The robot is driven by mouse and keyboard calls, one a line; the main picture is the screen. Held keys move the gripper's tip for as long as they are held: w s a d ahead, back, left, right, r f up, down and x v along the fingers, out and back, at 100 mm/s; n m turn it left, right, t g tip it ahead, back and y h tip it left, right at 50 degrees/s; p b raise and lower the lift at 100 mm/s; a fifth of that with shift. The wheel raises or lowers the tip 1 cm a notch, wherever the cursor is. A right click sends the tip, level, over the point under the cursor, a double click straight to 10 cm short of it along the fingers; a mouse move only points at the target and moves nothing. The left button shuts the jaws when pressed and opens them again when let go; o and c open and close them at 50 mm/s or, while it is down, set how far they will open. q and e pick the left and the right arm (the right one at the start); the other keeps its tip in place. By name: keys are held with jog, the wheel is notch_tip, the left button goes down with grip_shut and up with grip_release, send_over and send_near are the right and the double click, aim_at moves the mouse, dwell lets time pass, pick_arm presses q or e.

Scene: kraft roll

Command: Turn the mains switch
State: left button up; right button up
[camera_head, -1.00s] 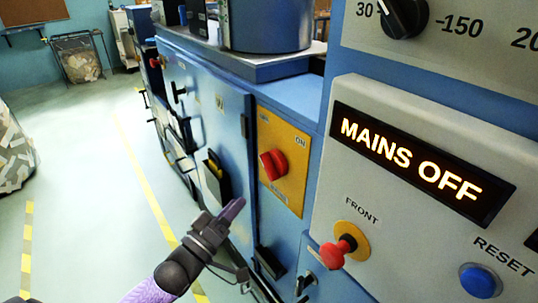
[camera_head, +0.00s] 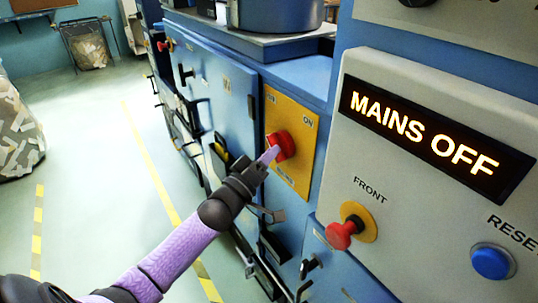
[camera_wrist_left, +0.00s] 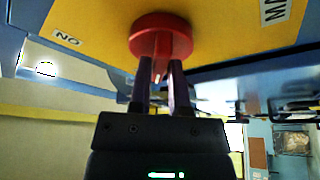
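The mains switch is a red rotary knob (camera_head: 282,146) on a yellow plate (camera_head: 298,115) on the blue cabinet front. A lit display (camera_head: 428,136) reads MAINS OFF. My left gripper (camera_head: 268,156) reaches the knob from the lower left. In the left wrist view, the knob (camera_wrist_left: 160,36) is straight ahead of the gripper (camera_wrist_left: 160,72). The two fingers stand apart, with the knob's grip between their tips. Whether they touch it is hard to tell. My right gripper is out of view.
A red mushroom button (camera_head: 342,232) marked FRONT and a blue RESET button (camera_head: 492,262) are on the grey panel (camera_head: 400,215) to the right. A black handle (camera_head: 309,266) sticks out below.

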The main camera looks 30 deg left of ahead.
pick_arm(q)
grip_shut()
jog(key=shift+m, duration=0.4)
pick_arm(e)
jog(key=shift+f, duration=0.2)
pick_arm(q)
jog(key=m+g+h+b, duration=0.1)
jog(key=m+h+b, duration=0.1)
jog(key=m, duration=0.6)
jog(key=m+g+h+b, duration=0.2)
jog(key=m+h, duration=0.3)
jog(key=m, duration=0.3)
jog(key=a+m+g+h+b, duration=0.1)
jog(key=m+h+b, duration=0.2)
jog(key=m, duration=0.5)
jog(key=shift+w+a+m+g+h, duration=0.1)
jog(key=shift+w+m+g+h, duration=0.2)
jog(key=shift+m+h, duration=0.15)
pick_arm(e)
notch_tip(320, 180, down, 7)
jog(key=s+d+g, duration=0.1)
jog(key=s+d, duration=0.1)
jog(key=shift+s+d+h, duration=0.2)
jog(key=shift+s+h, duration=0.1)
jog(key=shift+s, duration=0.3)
